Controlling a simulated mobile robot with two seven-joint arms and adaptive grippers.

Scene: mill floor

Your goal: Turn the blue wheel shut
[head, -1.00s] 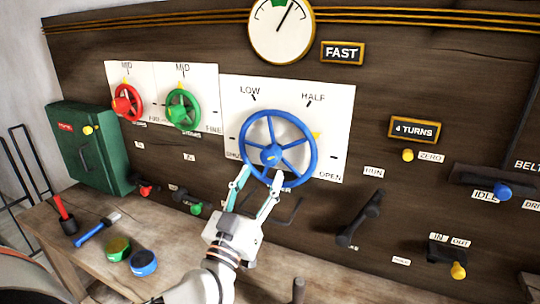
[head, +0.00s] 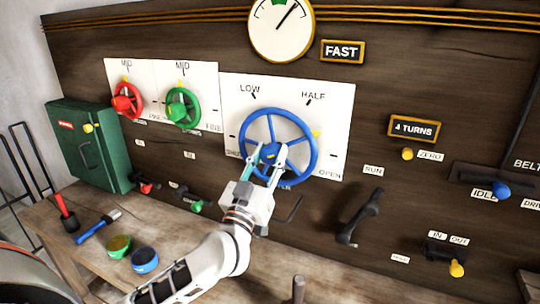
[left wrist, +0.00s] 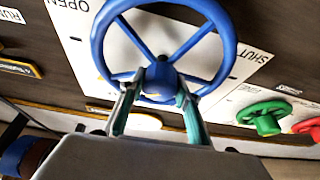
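The blue wheel (head: 312,158) is a spoked handwheel on a white plate (head: 340,110) marked LOW, HALF and OPEN. A yellow mark (head: 317,134) shows at the right of its rim, between HALF and OPEN. My left gripper (head: 275,154) is at the wheel's hub, reaching in from below. In the left wrist view the blue wheel (left wrist: 224,40) fills the top, and the left gripper (left wrist: 158,85) has one finger on each side of the hub, apparently closed onto it. SHUT and OPEN labels show upside down there. My right gripper is not in view.
A red wheel (head: 134,94) and a green wheel (head: 190,96) are at the left. A dark lever (head: 362,216) is at lower right of the blue wheel. A bench (head: 50,240) below holds a hammer (head: 97,227) and two small tins. A gauge (head: 281,28) hangs above.

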